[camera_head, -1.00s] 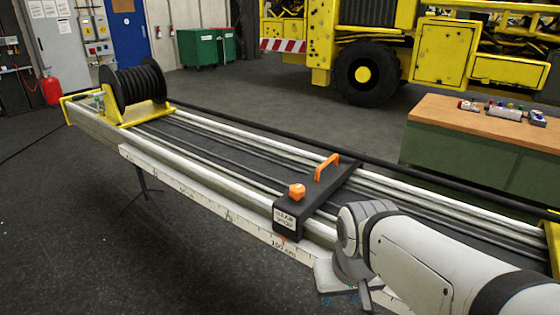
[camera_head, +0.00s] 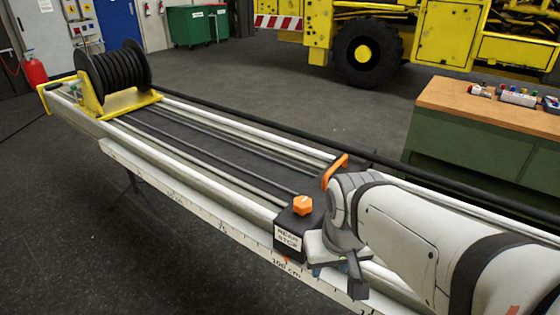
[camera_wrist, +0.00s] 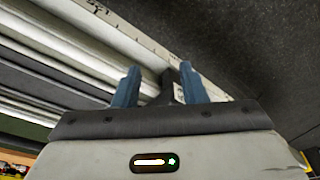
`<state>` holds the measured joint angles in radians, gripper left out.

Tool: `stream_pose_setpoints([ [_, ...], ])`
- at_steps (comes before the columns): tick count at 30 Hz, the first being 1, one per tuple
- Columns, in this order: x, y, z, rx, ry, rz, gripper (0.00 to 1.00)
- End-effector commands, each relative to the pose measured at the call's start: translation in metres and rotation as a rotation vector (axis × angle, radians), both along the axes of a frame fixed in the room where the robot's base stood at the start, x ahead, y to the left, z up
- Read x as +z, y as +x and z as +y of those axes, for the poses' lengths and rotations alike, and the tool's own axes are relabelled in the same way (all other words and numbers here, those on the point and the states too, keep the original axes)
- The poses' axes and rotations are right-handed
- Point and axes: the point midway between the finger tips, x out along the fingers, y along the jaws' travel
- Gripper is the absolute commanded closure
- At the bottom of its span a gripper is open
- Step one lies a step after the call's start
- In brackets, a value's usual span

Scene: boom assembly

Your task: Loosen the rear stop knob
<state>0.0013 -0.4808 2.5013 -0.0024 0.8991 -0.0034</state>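The rear stop (camera_head: 288,240) is a dark block with a white label, lying across the pale rails in the head view. An orange knob (camera_head: 302,206) sits on top at its near end. An orange handle (camera_head: 335,170) stands farther back on it, partly covered by my wrist. My gripper (camera_head: 338,280) is just right of the stop's near end, lower in the picture than the knob, pointing down. In the wrist view, its two blue fingers (camera_wrist: 159,84) stand apart, with no knob between them. A dark piece with a whitish patch shows there; I cannot tell what it is.
A ruler strip (camera_head: 190,205) runs along the near rail edge. A black cable reel (camera_head: 115,75) stands on a yellow mount at the far left end. A green workbench (camera_head: 480,125) is behind at the right. The rails between reel and stop are clear.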

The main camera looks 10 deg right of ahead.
Motion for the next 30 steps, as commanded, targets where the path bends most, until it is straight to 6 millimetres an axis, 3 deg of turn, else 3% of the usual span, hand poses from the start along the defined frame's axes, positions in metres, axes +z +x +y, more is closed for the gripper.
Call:
stream_pose_setpoints([
  [5,0.007,0.01,-0.001,-0.054,0.014,0.01,0.46],
  [10,0.025,0.041,-0.002,-0.271,0.058,0.042,0.33],
  [21,0.056,0.132,-0.001,-0.928,0.146,0.127,0.32],
  [30,0.061,0.194,0.0,-1.393,0.173,0.166,0.32],
])
